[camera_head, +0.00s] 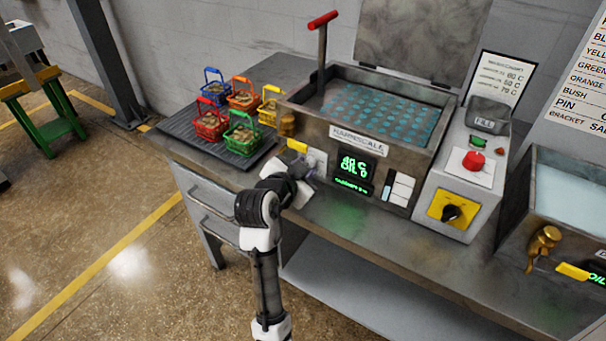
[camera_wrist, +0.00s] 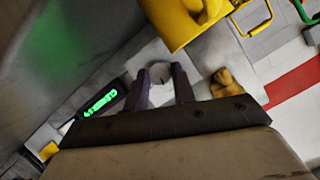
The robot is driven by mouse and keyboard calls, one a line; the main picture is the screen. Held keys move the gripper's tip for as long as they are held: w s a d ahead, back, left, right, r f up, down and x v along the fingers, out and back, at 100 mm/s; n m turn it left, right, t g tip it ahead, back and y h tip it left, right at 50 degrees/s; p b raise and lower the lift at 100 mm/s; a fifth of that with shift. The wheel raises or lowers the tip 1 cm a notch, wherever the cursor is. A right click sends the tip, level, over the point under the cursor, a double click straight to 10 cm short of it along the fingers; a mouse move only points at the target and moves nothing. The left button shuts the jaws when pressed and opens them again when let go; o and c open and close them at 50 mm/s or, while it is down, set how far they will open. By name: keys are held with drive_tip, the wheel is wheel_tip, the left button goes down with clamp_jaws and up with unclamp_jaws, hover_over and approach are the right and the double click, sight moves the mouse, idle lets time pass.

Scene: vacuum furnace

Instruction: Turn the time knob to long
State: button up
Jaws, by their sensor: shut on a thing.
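A round pale grey knob (camera_wrist: 160,73) sits on the front of the heated bath (camera_head: 350,140), left of its green display (camera_head: 354,170). My gripper (camera_wrist: 160,90) has its two dark fingers on either side of this knob, shut on it. In the head view my gripper (camera_head: 302,178) reaches the bath's lower left front and mostly hides the knob. I cannot read its markings or make out its setting. Another knob, black on a yellow plate (camera_head: 437,204), is on the control box at the right, away from my gripper.
A brass valve (camera_head: 287,123) and a yellow tag (camera_head: 297,147) are close to my gripper. Coloured baskets (camera_head: 240,138) stand on a dark tray at the left. A red-handled lever (camera_head: 322,40) rises from the bath. A second bath (camera_head: 570,190) is at the right.

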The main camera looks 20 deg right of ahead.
drive_tip(key=m+t+b, duration=0.1)
drive_tip(key=m+b, duration=0.1)
drive_tip(key=b, duration=0.2)
drive_tip(key=f+m+t+y+b, duration=0.1)
drive_tip(key=m+t+b, duration=0.1)
drive_tip(key=m+b, duration=0.1)
drive_tip(key=shift+s+d+b, duration=0.1)
drive_tip(key=shift+s+b, duration=0.1)
drive_tip(key=shift+b, duration=0.4)
drive_tip(key=m+t+b, duration=0.1)
drive_tip(key=m+b, duration=0.1)
drive_tip(key=b, duration=0.1)
drive_tip(key=shift+r+m+t+b, duration=0.15)
drive_tip(key=shift+m+t+b, duration=0.15)
drive_tip(key=shift+m+b, duration=0.4)
drive_tip(key=o, duration=1)
drive_tip(key=shift+r, duration=0.1)
drive_tip(key=shift+s, duration=0.1)
